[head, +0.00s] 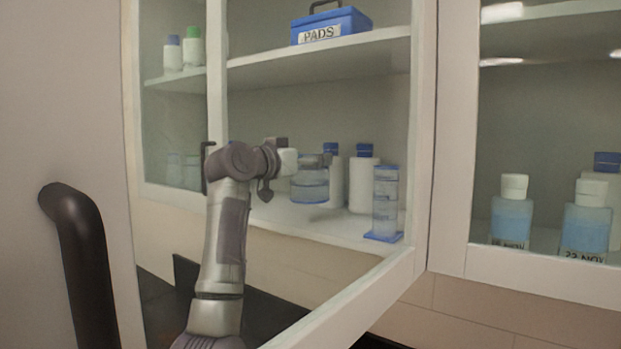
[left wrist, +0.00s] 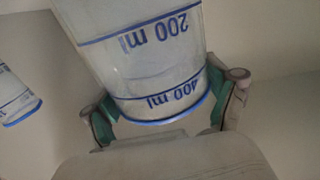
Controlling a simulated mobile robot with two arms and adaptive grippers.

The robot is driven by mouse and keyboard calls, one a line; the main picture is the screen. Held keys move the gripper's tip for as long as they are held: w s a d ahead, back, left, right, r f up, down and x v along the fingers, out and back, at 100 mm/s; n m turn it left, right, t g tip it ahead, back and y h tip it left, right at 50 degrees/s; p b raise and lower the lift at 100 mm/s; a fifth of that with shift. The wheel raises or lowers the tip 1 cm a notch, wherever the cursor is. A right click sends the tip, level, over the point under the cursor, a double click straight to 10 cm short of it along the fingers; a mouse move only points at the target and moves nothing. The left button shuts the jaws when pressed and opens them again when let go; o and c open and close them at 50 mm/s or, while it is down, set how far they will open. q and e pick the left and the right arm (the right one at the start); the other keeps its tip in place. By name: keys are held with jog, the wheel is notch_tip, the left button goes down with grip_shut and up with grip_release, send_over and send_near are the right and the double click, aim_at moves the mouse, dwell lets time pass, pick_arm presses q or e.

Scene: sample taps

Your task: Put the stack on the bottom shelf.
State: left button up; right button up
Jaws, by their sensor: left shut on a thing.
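The stack (head: 310,184) looks like clear beakers with blue rings and is inside the open cabinet. My left gripper (head: 287,160) is shut on it, reaching in from the left. In the left wrist view the stack (left wrist: 150,55) shows blue 200 ml and 400 ml marks, with the fingers on both sides of its rim. In the head view it appears just above the bottom shelf (head: 335,222); I cannot tell whether it touches. My right gripper is not in view.
White bottles with blue caps (head: 363,182) stand behind the stack. A clear cylinder with a blue base (head: 385,205) stands to its right. A blue PADS box (head: 330,25) is on the upper shelf. The open door frame (head: 215,75) is close to my arm.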

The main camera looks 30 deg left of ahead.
pick_arm(q)
jog(key=f, duration=0.1)
jog(key=f+p, duration=0.1)
jog(key=f, duration=0.1)
jog(key=shift+w+d+f, duration=0.25)
jog(key=shift+w+f, duration=0.1)
jog(key=shift+a+f, duration=0.1)
jog(key=shift+f, duration=0.25)
jog(key=shift+s, duration=0.15)
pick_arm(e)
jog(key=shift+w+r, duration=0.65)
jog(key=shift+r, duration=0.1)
pick_arm(q)
jog(key=shift+f, duration=0.1)
jog(key=o, duration=1.3)
jog(key=shift+c, duration=0.2)
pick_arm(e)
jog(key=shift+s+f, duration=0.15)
